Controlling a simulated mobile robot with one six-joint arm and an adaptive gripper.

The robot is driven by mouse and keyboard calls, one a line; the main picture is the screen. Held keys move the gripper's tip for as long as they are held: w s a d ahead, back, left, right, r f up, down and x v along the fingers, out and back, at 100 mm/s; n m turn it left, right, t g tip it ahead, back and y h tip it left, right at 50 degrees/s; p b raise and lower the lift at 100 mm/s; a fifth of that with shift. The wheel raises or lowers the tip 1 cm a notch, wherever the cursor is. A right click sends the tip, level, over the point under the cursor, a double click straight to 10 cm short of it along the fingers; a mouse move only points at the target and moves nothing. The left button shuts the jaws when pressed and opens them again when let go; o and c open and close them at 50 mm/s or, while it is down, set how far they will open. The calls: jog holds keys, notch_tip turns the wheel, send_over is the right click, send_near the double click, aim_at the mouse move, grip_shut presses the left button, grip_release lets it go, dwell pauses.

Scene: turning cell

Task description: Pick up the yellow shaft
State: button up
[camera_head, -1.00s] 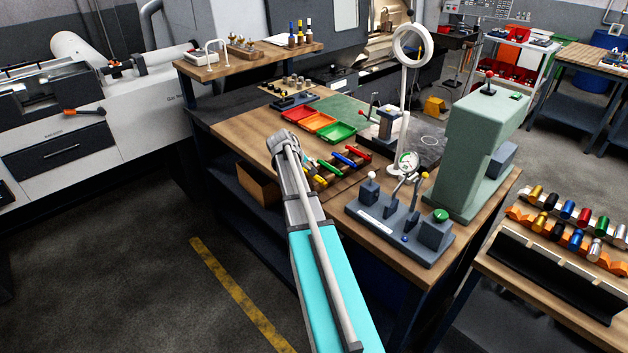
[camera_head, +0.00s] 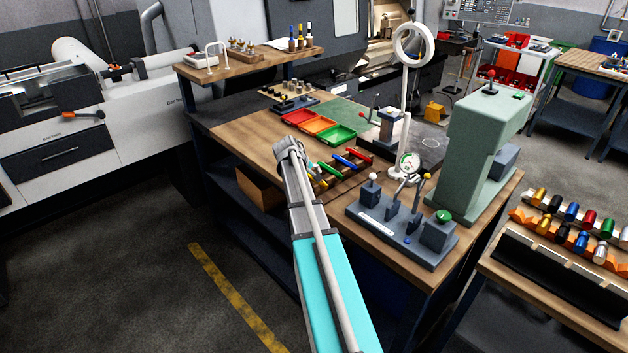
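A small rack on the wooden bench holds a row of coloured shafts: red (camera_head: 358,153), blue (camera_head: 344,160), green (camera_head: 328,168) and, at the near left end, yellow. The yellow shaft (camera_head: 321,184) is only partly visible, beside my arm. My gripper (camera_head: 288,146) is over the bench, just left of and beyond the yellow shaft in the picture. I look at it from behind along my arm, so its fingertips are hidden. I cannot tell whether it is open or whether it touches anything.
Red, orange and green trays (camera_head: 320,125) lie behind the rack. A grey fixture with levers (camera_head: 402,222), a white ring stand (camera_head: 403,100) and a green press (camera_head: 478,150) stand to the right. Another rack of coloured parts (camera_head: 560,280) is at the far right.

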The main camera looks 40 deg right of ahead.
jog(key=shift+c, duration=0.2)
grip_shut()
jog(key=shift+r, duration=0.15)
notch_tip(320, 180, up, 3)
jog(key=p, duration=0.3)
jog(key=s+a+r+p, duration=0.2)
jog(key=s+r+p, duration=0.3)
jog(key=s, duration=0.1)
jog(key=s+a+r+p, duration=0.2)
jog(key=s+r+p, duration=0.2)
jog(key=s, duration=0.3)
jog(key=shift+a+r+p, duration=0.25)
jog(key=shift+r+p, duration=0.1)
jog(key=shift+p, duration=0.15)
jog(key=shift+s+f, duration=0.1)
